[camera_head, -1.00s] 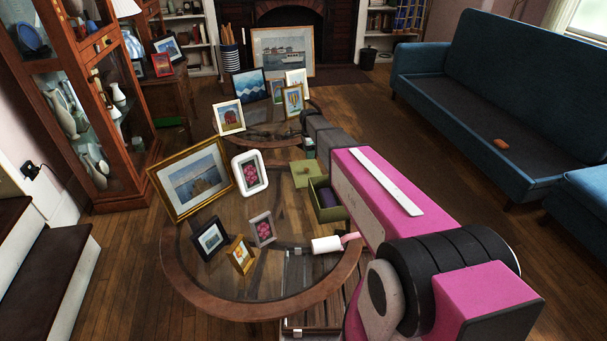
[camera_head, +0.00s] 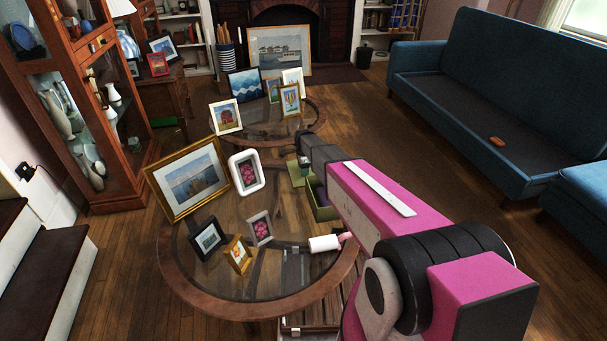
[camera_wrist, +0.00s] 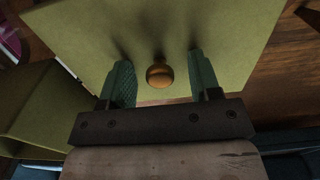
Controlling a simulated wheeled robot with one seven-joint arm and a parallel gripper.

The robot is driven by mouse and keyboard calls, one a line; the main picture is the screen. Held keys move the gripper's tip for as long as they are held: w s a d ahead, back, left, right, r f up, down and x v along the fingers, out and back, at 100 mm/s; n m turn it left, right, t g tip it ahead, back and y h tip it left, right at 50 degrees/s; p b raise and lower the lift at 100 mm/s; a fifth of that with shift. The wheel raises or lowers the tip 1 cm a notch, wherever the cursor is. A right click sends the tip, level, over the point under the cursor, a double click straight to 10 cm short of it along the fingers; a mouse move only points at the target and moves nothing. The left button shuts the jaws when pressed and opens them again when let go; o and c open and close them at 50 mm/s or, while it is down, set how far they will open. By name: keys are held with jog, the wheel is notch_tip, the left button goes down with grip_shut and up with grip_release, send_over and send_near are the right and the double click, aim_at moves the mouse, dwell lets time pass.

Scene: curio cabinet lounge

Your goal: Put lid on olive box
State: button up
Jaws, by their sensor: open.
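The olive lid (camera_wrist: 160,40) lies below my gripper (camera_wrist: 160,80) in the wrist view, with a round brass knob (camera_wrist: 160,75) on top. My gripper is open, its two green fingers on either side of the knob with a gap to each. The olive box (camera_wrist: 35,110) stands open beside the lid at the left of the wrist view. The lid (camera_head: 298,177) shows there only in part, under my gripper (camera_head: 303,152).
The round glass table (camera_head: 190,285) holds several picture frames, including a white one (camera_head: 246,172) left of the lid and a large gold one (camera_head: 188,180). A white and pink cylinder (camera_head: 325,243) lies near the box. A second glass table (camera_head: 255,130) stands behind.

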jog(key=c, duration=1)
notch_tip(320, 180, up, 10)
jog(key=shift+o, duration=0.3)
grip_shut()
